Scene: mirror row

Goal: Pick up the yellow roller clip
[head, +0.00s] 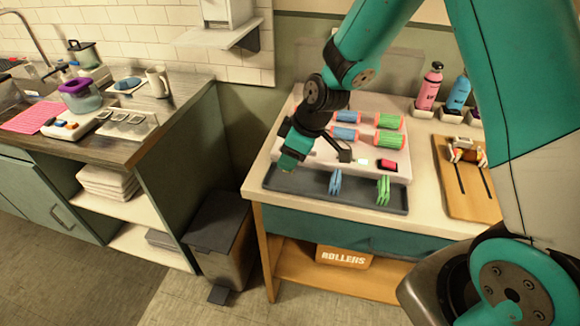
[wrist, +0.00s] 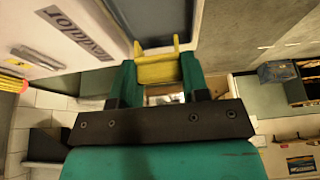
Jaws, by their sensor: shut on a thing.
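The yellow roller clip (wrist: 157,70) shows in the wrist view between the two teal fingers of my gripper (wrist: 156,80). The gripper is shut on it, with a finger on each side, and its upright prongs stick out past the fingertips. In the head view my gripper (head: 290,160) is above the left part of the dark grey tray (head: 300,187). I cannot make out the yellow clip in the head view. Blue clips (head: 335,183) and green clips (head: 383,191) stand in the tray.
Blue rollers (head: 345,133) and green rollers (head: 387,122) lie on a white unit behind the tray. A wooden board (head: 465,205) and pink (head: 429,87) and blue (head: 459,93) bottles stand to the right. A bin (head: 220,235) stands on the floor at left.

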